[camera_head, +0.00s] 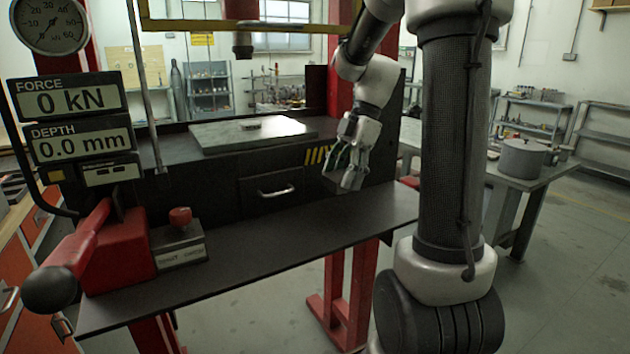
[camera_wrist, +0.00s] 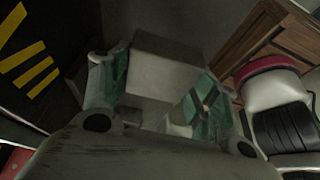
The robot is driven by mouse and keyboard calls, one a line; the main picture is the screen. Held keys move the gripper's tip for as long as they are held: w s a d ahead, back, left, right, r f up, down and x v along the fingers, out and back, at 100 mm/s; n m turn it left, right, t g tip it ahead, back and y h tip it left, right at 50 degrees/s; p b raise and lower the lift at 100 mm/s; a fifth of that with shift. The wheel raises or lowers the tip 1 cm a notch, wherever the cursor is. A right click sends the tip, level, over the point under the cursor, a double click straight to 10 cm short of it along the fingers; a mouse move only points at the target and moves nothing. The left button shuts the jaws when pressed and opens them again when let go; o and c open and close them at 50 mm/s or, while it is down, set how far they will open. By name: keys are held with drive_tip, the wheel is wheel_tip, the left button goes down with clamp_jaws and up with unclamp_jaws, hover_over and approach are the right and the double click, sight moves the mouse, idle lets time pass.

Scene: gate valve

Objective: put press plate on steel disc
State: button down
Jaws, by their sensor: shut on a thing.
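My gripper (camera_head: 346,174) is in front of the press, right of the drawer and above the black shelf. It points down. In the wrist view my gripper (camera_wrist: 158,92) is shut on a plain grey block with flat faces, the press plate (camera_wrist: 165,72), between its green-padded fingers. In the head view the plate is hard to tell from the fingers. A small flat grey piece, likely the steel disc (camera_head: 264,124), lies on the pale bed plate (camera_head: 220,140) of the press, left of and behind my gripper. Its outline is too small to read clearly.
The press ram (camera_head: 242,44) hangs above the bed. A red lever (camera_head: 85,240) and a red-knobbed box (camera_head: 180,240) stand at the left of the black shelf (camera_head: 270,250). The drawer handle (camera_head: 276,192) juts forward. A pot (camera_head: 522,158) stands on the right table.

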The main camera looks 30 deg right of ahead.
sight(336, 219)
drive_tip(key=shift+f, duration=4.15)
drive_tip(key=shift+c, duration=2)
unclamp_jaws()
drive_tip(key=shift+f, duration=0.1)
